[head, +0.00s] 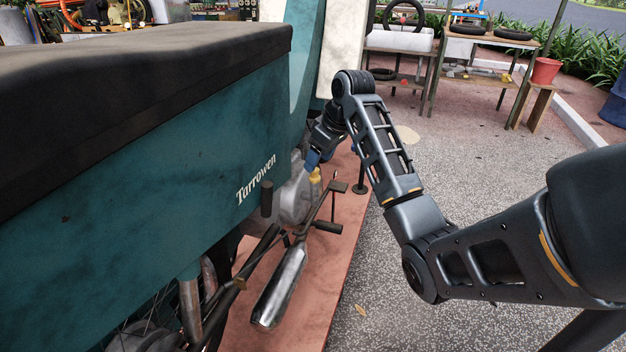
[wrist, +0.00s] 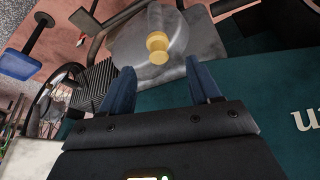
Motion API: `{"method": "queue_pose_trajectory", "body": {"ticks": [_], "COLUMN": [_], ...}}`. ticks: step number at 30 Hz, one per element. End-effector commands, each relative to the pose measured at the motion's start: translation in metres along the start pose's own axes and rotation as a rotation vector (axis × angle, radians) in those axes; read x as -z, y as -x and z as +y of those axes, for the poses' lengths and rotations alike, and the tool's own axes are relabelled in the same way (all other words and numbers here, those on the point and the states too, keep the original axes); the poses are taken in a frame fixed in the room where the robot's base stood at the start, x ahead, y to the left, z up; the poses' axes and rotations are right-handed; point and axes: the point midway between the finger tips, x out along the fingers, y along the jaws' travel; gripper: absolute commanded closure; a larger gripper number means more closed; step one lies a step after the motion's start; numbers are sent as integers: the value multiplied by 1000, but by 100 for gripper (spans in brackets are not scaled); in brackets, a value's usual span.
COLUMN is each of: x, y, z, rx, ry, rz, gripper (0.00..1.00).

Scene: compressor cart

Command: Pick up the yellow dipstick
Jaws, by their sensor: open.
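The yellow dipstick (head: 315,176) sits on the grey engine casing (head: 294,196) under the teal body of the motorbike. In the wrist view the dipstick (wrist: 157,48) shows as a round yellow knob on the rounded metal casing (wrist: 185,35). My gripper (wrist: 160,66) is open, with its two blue fingers apart and nothing between them. The knob lies just beyond the fingertips, roughly centred between them. In the head view my gripper (head: 313,160) is beside the engine, just above and left of the dipstick. I cannot tell the exact gap.
The teal body panel (head: 150,200) and dark seat (head: 130,60) overhang the engine on the left. A silver exhaust (head: 280,285) and foot pegs (head: 328,227) stick out below. Tables with tyres (head: 513,34) and a red bucket (head: 545,70) stand behind. The paving (head: 450,140) at right is clear.

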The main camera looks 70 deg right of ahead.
Motion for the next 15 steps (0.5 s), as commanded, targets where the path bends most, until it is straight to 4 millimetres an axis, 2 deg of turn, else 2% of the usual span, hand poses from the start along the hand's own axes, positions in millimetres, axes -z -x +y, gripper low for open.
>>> {"method": "queue_pose_trajectory", "body": {"ticks": [9,15], "x": [-4,-3], "y": [-43,-52], "z": [1,1], "rx": [1,0], "ry": [0,-1], "rz": [-1,1], "gripper": [38,38]}}
